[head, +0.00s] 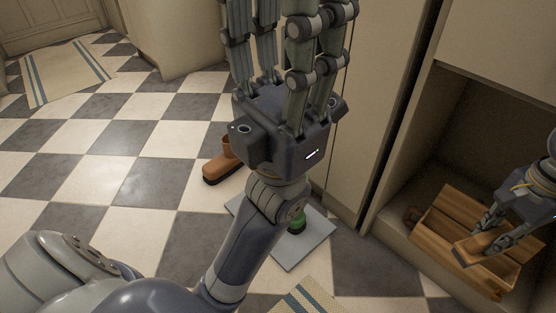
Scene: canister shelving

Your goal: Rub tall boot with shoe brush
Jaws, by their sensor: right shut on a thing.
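My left gripper (290,30) fills the top middle of the head view, its straight fingers pointing up and spread, with the tips out of frame. My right gripper (494,226) is at the right edge, shut on a wooden shoe brush (480,248) over the wooden box. A brown boot (219,168) with a dark sole stands on the floor, its upper part hidden behind my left gripper. A green thing (297,221) shows beside my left forearm over a grey mat. My arm covers most of it, so I cannot tell its shape.
The open wooden box (455,205) sits in a low cabinet niche at the right. The grey mat (300,250) lies on the checkered floor. A striped rug (300,300) is at the bottom, another (66,72) at the far left.

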